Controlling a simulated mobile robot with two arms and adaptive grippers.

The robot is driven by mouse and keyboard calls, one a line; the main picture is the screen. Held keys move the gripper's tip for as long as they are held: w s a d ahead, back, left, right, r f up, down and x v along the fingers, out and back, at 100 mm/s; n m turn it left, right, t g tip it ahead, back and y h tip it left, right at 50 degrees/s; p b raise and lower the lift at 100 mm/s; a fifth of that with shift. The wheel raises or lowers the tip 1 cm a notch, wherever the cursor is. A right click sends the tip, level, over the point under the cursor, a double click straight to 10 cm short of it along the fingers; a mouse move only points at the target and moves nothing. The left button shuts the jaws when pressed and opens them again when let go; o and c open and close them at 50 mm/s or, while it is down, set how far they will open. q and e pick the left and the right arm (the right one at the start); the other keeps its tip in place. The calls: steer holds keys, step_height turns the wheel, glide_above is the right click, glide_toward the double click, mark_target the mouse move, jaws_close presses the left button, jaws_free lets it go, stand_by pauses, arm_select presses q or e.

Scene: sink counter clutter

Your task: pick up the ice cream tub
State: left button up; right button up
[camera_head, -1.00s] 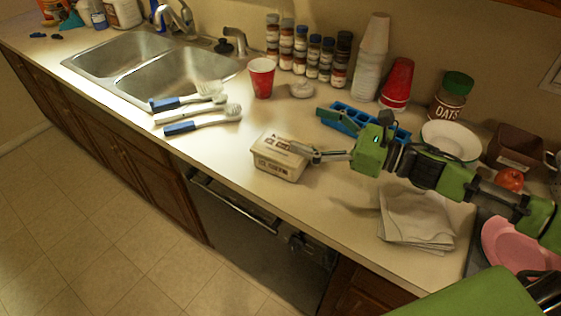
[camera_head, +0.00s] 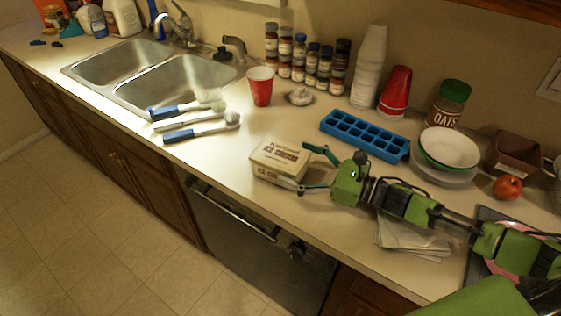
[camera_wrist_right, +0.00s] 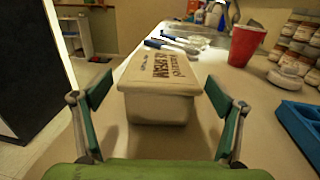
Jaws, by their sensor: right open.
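The ice cream tub (camera_head: 279,160) is a pale box with dark lettering on its lid, upright on the counter near the front edge. It also shows in the right wrist view (camera_wrist_right: 160,92), centred ahead of the gripper. My right gripper (camera_head: 312,168) is open at the tub's right end, with one finger toward the wall side and one toward the front edge. In the right wrist view the fingers (camera_wrist_right: 165,110) stand on either side of the tub's near end, apart from it. My left gripper is not in view.
Brushes (camera_head: 202,132) lie left of the tub, before the sink (camera_head: 165,85). A red cup (camera_head: 261,88) stands behind the tub. A blue ice tray (camera_head: 365,135) lies to the right. A folded cloth (camera_head: 412,240) lies beneath my right arm.

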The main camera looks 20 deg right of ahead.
mark_target(280, 153)
steer(key=p+x, duration=0.1)
steer(key=x, duration=0.2)
steer(key=shift+w+a+r, duration=0.2)
steer(key=shift+w+a, duration=0.05)
steer(key=shift+w, duration=0.05)
steer(key=shift+w+a+f, duration=0.2)
steer(key=shift+w+a, duration=0.2)
steer(key=shift+a, duration=0.05)
steer(key=shift+c, duration=0.5)
steer(key=c, duration=1.3)
steer(key=shift+r, duration=0.1)
steer(key=shift+c, duration=0.2)
